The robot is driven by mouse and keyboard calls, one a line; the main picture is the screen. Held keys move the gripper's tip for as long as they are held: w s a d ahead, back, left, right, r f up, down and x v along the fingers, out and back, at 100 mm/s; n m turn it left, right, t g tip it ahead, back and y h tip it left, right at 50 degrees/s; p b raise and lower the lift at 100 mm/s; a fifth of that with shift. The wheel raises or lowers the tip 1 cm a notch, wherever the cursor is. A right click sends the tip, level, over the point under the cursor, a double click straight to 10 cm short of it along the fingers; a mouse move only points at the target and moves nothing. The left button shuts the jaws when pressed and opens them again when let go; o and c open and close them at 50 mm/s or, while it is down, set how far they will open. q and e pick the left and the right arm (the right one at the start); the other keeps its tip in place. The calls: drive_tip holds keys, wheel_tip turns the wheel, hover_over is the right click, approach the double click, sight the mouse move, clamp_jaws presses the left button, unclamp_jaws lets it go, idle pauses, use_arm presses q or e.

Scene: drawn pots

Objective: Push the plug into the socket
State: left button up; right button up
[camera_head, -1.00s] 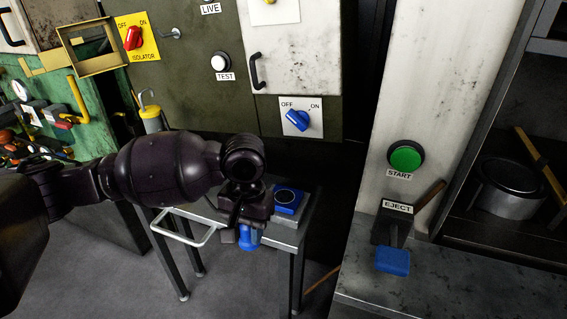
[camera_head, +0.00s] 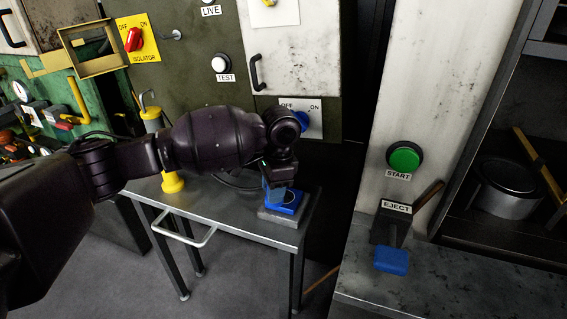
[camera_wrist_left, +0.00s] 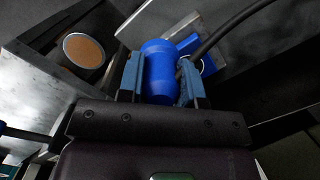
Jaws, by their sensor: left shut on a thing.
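My left gripper (camera_head: 280,186) is above the small metal table, over the blue socket (camera_head: 291,207) on its grey block. In the left wrist view, its two fingers (camera_wrist_left: 157,85) are shut on the blue plug (camera_wrist_left: 158,70), a rounded cylinder. Part of the blue socket (camera_wrist_left: 188,45) shows just behind and right of the plug there. In the head view the gripper hides most of the plug. I cannot tell whether the plug touches the socket or how they line up. My right gripper is not in view.
A dark cable (camera_wrist_left: 232,22) runs past the socket in the wrist view. A yellow post (camera_head: 173,181) stands at the table's (camera_head: 238,222) back left. The cabinet with the blue OFF/ON switch (camera_head: 302,119) is close behind my arm. A blue EJECT lever (camera_head: 391,260) is at right.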

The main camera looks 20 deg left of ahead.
use_arm(q)
drive_tip(key=w+r+m, duration=0.1)
drive_tip(key=w+m, duration=0.7)
drive_tip(key=shift+r+t, duration=0.35)
drive_tip(key=shift+t, duration=0.05)
drive_tip(key=shift+f, duration=0.15)
